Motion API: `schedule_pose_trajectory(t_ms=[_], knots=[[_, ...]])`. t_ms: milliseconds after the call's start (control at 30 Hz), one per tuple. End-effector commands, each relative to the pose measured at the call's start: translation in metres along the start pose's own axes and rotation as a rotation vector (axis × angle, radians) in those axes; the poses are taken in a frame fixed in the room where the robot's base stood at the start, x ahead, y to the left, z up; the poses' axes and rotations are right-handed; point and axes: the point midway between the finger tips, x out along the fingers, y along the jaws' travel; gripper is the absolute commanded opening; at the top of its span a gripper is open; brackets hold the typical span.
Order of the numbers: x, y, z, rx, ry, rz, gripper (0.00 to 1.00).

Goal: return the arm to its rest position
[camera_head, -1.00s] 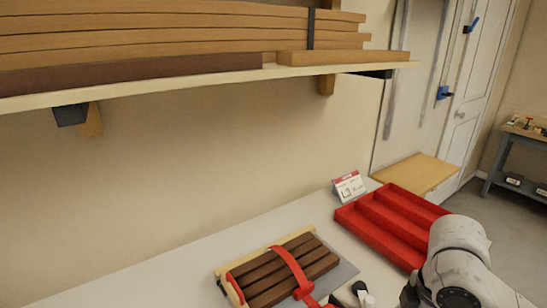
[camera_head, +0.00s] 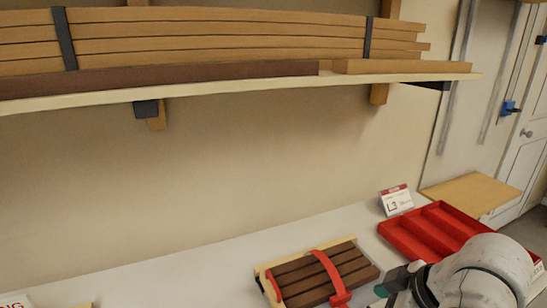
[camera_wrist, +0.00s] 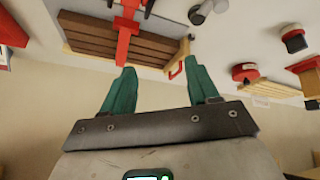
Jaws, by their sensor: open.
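My gripper (camera_wrist: 161,88) shows in the wrist view as two teal fingers set wide apart, with nothing between them. In the head view my arm fills the lower right corner, and a teal finger (camera_head: 381,290) shows at the bottom edge. The gripper is just right of a set of dark wooden slats (camera_head: 318,278) with a red band across them. The slats also show beyond the fingertips in the wrist view (camera_wrist: 90,32). I cannot tell how far the fingertips are from them.
A red compartment tray (camera_head: 432,232) lies behind my arm, with a sign marked L3 (camera_head: 396,200) beside it. A shelf (camera_head: 250,92) loaded with boards runs overhead. Red-topped items (camera_wrist: 294,40) lie right of the gripper in the wrist view. The bench's left side (camera_head: 170,270) is mostly clear.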

Motion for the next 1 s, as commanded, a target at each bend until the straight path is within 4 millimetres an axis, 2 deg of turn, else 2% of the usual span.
schedule_pose_trajectory(t_ms=[33,100,167,267,400,600,767,967,1000], knots=[[0.008,-0.011,-0.013,0.059,0.059,-0.004,0.6],[0.015,-0.018,-0.019,0.156,0.12,0.006,0.6],[0.022,-0.026,-0.018,0.243,0.154,0.014,0.6],[0.038,-0.041,-0.003,0.391,0.174,0.027,0.6],[0.059,-0.065,0.043,0.577,0.131,0.063,0.6],[0.072,-0.09,0.11,0.722,0.024,0.138,0.6],[0.071,-0.104,0.158,0.78,-0.062,0.203,0.6],[0.061,-0.113,0.211,0.813,-0.163,0.291,0.6],[0.062,-0.12,0.221,0.825,-0.193,0.281,0.6]])
